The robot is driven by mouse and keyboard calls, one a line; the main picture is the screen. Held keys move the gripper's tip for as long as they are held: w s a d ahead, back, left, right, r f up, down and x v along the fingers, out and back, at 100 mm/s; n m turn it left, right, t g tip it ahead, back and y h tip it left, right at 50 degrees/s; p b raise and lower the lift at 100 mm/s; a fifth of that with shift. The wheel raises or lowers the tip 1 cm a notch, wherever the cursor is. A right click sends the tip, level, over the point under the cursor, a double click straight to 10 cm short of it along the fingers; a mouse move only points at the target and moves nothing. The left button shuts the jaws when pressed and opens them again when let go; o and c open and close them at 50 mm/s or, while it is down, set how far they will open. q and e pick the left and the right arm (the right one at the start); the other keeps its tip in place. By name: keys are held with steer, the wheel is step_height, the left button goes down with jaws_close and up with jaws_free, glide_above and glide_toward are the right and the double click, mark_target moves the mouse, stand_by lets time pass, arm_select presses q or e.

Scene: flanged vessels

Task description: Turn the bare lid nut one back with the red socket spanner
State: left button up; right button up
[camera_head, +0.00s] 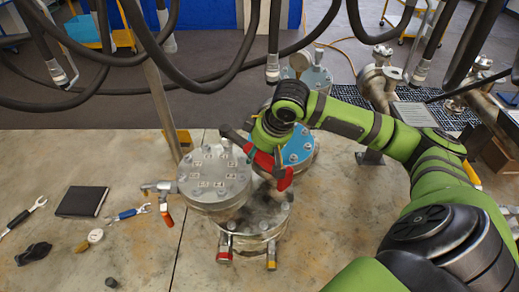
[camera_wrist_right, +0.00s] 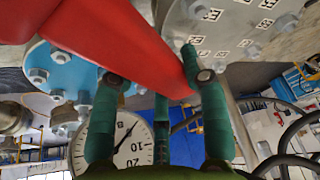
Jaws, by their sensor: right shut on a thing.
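My right gripper (camera_head: 262,148) is shut on the red socket spanner (camera_head: 268,165), beside the right rim of the silver lid (camera_head: 213,178). In the wrist view the red spanner (camera_wrist_right: 115,38) runs diagonally between the dark green fingers of the right gripper (camera_wrist_right: 165,75). The silver lid (camera_wrist_right: 232,28) shows upside down there, with nuts and small printed tags around it. The spanner's working end is not clear, and I cannot tell whether it touches a nut. The bare nut cannot be picked out among the tagged ones. My left gripper is not in view.
Black book (camera_head: 82,201), blue-handled wrench (camera_head: 127,214) and small dial (camera_head: 96,235) lie on the left of the bench. Black hoses (camera_head: 240,60) hang across the top.

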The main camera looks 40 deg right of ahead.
steer(key=shift+s+f+b, duration=0.15)
steer(key=shift+f+b, duration=0.25)
steer(key=shift+f, duration=0.7)
steer(key=shift+r, duration=0.15)
steer(key=d+n, duration=0.1)
steer(key=w+d+n+y, duration=0.1)
steer(key=d+n, duration=0.1)
steer(key=shift+w+p, duration=0.1)
steer(key=shift+p, duration=0.3)
steer(key=shift+a, duration=0.1)
